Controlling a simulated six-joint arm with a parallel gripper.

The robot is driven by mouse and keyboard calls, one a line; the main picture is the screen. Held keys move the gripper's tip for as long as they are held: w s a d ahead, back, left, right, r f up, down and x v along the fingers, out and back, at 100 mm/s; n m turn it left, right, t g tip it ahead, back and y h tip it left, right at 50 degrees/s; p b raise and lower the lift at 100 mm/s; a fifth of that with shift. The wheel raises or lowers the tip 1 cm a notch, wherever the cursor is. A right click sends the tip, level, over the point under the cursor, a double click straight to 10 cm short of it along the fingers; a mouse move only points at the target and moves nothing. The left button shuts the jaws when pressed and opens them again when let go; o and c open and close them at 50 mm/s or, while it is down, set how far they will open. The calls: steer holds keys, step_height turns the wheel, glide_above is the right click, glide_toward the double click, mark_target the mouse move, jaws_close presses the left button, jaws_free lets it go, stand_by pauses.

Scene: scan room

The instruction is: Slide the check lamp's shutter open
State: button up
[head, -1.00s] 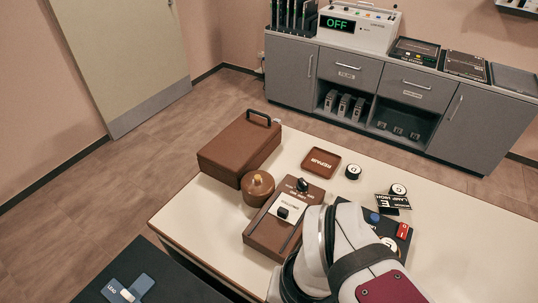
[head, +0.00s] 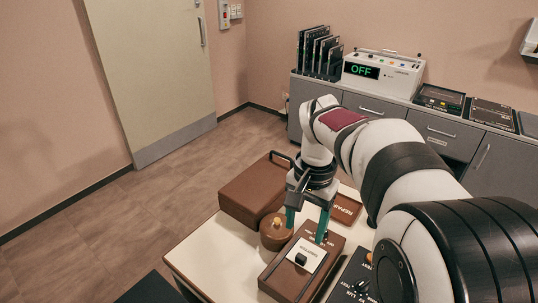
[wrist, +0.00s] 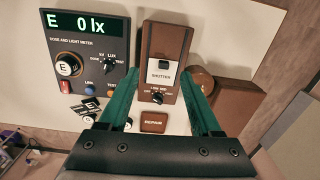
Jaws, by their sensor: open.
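The check lamp is a brown box (head: 282,279) on the white table; it also shows in the wrist view (wrist: 178,38). Its white plate reads "SHUTTER" and carries a black block-shaped shutter knob (head: 300,259), also seen in the wrist view (wrist: 163,61). A black rotary knob (wrist: 157,98) sits by the end nearer my gripper. My gripper (head: 306,227) is open and empty, pointing down above that end of the lamp. In the wrist view its green fingers (wrist: 158,82) appear on either side of the box. I cannot tell whether they touch it.
A dose and light meter (wrist: 88,52) reading "E 0 lx" stands beside the lamp. A round brown pot (head: 274,234) and a brown case (head: 250,192) are close on the other side. A "REPAIR" tray (head: 346,209) lies behind. A cabinet machine (head: 383,70) reads "OFF".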

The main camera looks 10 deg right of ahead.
glide_toward(301, 256)
steer(key=shift+m, duration=0.3)
step_height(301, 256, down, 9)
steer(key=shift+a+r, duration=0.1)
steer(key=shift+a, duration=0.05)
jaws_close()
stand_by(1.1)
